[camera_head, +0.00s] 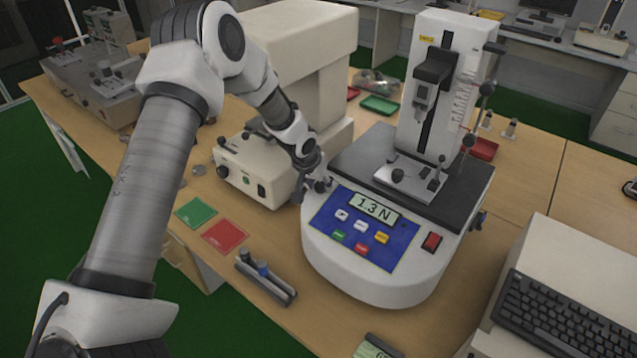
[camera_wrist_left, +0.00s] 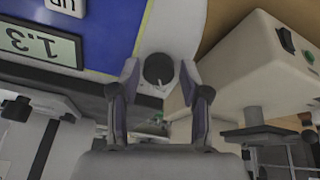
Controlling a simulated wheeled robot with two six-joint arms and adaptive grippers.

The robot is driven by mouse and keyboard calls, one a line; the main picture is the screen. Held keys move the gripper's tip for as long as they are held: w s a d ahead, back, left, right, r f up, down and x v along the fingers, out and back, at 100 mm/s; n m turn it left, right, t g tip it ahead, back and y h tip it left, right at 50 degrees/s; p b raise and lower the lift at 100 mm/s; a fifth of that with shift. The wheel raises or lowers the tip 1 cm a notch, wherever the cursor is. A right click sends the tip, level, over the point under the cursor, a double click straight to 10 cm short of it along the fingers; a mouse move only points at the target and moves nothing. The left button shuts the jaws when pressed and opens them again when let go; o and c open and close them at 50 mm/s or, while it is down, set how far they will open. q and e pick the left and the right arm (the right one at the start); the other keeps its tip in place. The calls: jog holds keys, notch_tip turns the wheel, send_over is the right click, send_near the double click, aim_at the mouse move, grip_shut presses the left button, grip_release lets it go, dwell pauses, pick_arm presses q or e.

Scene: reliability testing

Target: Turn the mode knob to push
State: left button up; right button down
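The force tester (camera_head: 345,262) is a white machine with a blue panel and a display reading 1.3 N. In the left wrist view, a round dark knob (camera_wrist_left: 158,69) sits on its white housing beside the blue panel. My left gripper (camera_head: 319,185) is at the panel's upper-left corner in the head view, where it hides the knob. In the left wrist view, the open fingers (camera_wrist_left: 159,78) stand on either side of the knob, with small gaps visible. The knob's setting cannot be read. My right gripper is out of view.
A beige instrument (camera_head: 255,175) stands close to the left of my gripper. The tester's column (camera_head: 440,75) rises behind the panel. Green (camera_head: 196,212) and red (camera_head: 225,236) cards and a small holder (camera_head: 266,277) lie on the wooden table. A keyboard (camera_head: 570,320) is at right.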

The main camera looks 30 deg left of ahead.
pick_arm(q)
jog(key=shift+d, duration=0.1)
grip_shut()
